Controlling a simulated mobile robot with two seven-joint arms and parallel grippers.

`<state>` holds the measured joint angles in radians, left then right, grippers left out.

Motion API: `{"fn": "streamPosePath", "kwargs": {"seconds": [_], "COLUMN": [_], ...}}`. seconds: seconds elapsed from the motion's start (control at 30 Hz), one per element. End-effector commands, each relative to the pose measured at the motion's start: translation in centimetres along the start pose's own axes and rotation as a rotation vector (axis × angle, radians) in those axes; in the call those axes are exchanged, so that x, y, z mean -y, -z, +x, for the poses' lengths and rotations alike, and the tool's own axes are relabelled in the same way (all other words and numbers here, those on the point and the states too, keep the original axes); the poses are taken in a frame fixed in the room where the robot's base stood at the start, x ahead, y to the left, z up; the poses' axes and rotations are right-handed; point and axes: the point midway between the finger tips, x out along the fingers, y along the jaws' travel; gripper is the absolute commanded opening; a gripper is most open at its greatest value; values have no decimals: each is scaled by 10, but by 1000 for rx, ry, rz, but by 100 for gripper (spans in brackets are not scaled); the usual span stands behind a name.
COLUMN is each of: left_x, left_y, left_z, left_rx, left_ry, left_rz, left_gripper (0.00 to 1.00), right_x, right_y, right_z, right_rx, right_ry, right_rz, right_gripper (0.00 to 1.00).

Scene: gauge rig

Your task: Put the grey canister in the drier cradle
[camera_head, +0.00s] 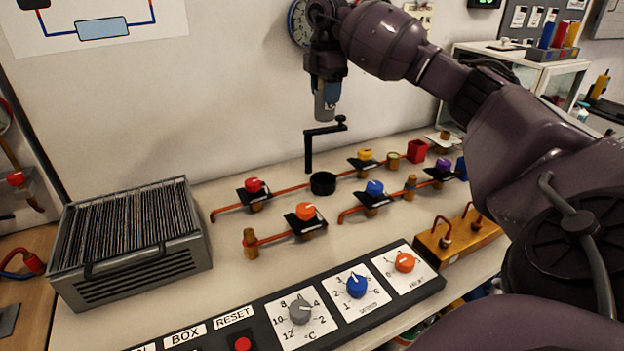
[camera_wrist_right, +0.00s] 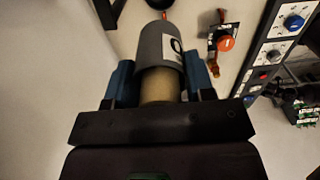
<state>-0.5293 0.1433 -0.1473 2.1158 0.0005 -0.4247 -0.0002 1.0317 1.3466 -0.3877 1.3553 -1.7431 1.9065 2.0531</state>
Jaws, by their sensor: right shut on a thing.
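The grey canister (camera_head: 325,106) hangs upright below my right gripper (camera_head: 324,88) in the head view. The right wrist view shows the canister (camera_wrist_right: 161,45) with a white label and a tan end, between the blue fingers of my right gripper (camera_wrist_right: 161,82), which is shut on it. A round black cup (camera_head: 322,183), which looks like the drier cradle, stands on the bench below the canister, apart from it. Its inside looks dark and empty. In the right wrist view a black round thing (camera_wrist_right: 160,4) shows past the canister's far end. My left gripper is not in view.
A black cranked arm with a knob (camera_head: 325,131) rises beside the cup, just under the canister. Copper pipes with coloured valves (camera_head: 308,211) run along the bench. A finned grey box (camera_head: 130,240) stands left, a dial panel (camera_head: 356,288) in front.

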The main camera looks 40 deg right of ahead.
Motion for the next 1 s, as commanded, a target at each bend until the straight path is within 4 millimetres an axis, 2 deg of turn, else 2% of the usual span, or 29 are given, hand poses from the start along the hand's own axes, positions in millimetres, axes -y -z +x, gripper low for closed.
{"fn": "streamPosePath", "kwargs": {"seconds": [0.13, 0.37, 0.7, 0.8, 1.0], "left_x": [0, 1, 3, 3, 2], "left_y": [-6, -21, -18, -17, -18], "left_z": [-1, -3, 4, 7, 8], "left_rx": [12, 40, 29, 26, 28], "left_ry": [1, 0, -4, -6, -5], "left_rz": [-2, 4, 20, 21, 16], "left_gripper": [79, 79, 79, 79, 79], "right_x": [0, 0, 0, 0, 0], "right_y": [0, 0, 0, 0, 0], "right_z": [18, 69, 138, 150, 158], "right_rx": [2, 1, 1, 0, 0], "right_ry": [4, 6, 5, 3, -1], "right_rz": [-1, -1, 0, 0, 0], "right_gripper": [18, 18, 18, 18, 18]}}
